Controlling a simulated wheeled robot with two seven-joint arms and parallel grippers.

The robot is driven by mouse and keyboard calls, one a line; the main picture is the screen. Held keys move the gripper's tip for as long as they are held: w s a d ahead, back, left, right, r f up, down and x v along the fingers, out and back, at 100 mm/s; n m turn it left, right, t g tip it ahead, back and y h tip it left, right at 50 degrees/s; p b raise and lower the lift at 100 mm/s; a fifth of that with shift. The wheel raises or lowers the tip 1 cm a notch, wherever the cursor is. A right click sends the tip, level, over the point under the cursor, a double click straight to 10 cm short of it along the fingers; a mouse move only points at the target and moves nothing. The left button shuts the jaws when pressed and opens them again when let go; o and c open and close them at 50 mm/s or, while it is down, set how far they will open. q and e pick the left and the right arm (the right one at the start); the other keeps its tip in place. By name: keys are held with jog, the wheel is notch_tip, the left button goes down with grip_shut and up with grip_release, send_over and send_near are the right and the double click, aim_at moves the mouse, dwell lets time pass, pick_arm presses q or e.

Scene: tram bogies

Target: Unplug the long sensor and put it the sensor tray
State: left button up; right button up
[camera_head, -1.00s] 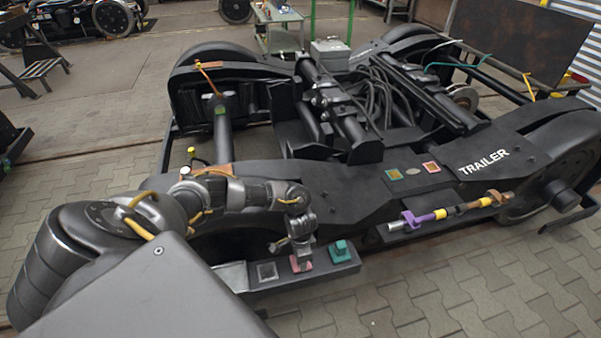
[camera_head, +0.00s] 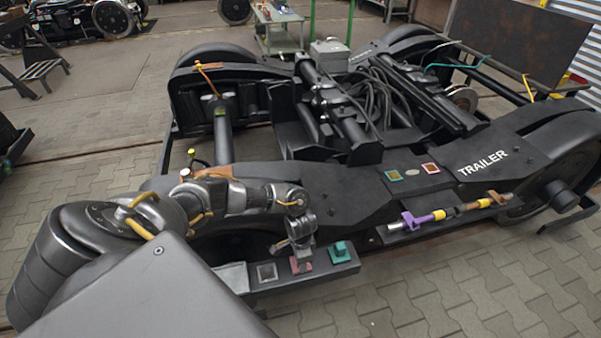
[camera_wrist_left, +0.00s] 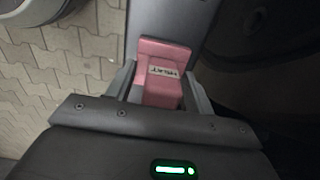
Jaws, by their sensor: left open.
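My left gripper (camera_head: 301,258) is open, pointing down over a pink block (camera_head: 301,266) on a dark ledge (camera_head: 340,268) at the front of the bogie. In the left wrist view the pink block (camera_wrist_left: 161,75) carries a small pale label and sits between the two open fingers (camera_wrist_left: 160,92). I cannot tell whether the fingers touch it. A teal block (camera_head: 340,250) stands to its right, and an empty grey square (camera_head: 267,271) lies to its left. I cannot tell which of these is the long sensor, or which ledge is the sensor tray. My right gripper is out of view.
A purple, yellow and dark rod (camera_head: 440,213) lies on a side shelf to the right. The paved floor (camera_head: 450,285) in front is clear.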

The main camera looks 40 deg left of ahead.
pick_arm(q)
jog(key=shift+p, duration=0.35)
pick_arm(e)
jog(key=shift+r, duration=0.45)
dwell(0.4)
